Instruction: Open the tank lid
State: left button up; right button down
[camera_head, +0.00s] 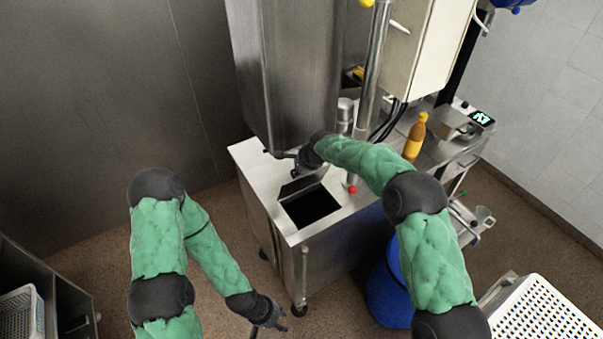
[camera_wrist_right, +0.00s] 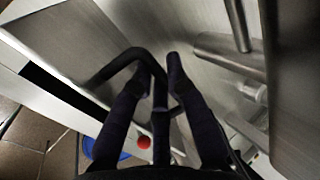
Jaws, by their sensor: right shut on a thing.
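The steel tank (camera_head: 325,241) stands in the middle of the head view. Its lid (camera_head: 301,184) is tilted up, and a dark square opening (camera_head: 311,207) shows in the tank top in front of it. My right gripper (camera_head: 285,154) is behind the lid's raised edge. In the right wrist view, my right gripper (camera_wrist_right: 158,66) is shut on the lid's dark bent handle (camera_wrist_right: 112,68), which passes between its fingers. My left gripper (camera_head: 272,317) hangs low over the floor, left of the tank and apart from it; its fingers are too small to read.
A tall steel column (camera_head: 290,70) rises behind the opening. A red knob (camera_head: 352,189) and an orange bottle (camera_head: 414,138) are to the right. A blue barrel (camera_head: 388,288) stands beside the tank. A white perforated basket (camera_head: 545,315) is at lower right. Floor at left is clear.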

jog(key=shift+w+a+r, duration=0.15)
jog(key=shift+w+r, duration=0.05)
jog(key=shift+w, duration=0.05)
jog(key=c, duration=1.5)
grip_release()
jog(key=shift+f, duration=0.1)
jog(key=shift+s, duration=0.1)
jog(key=v, duration=1.2)
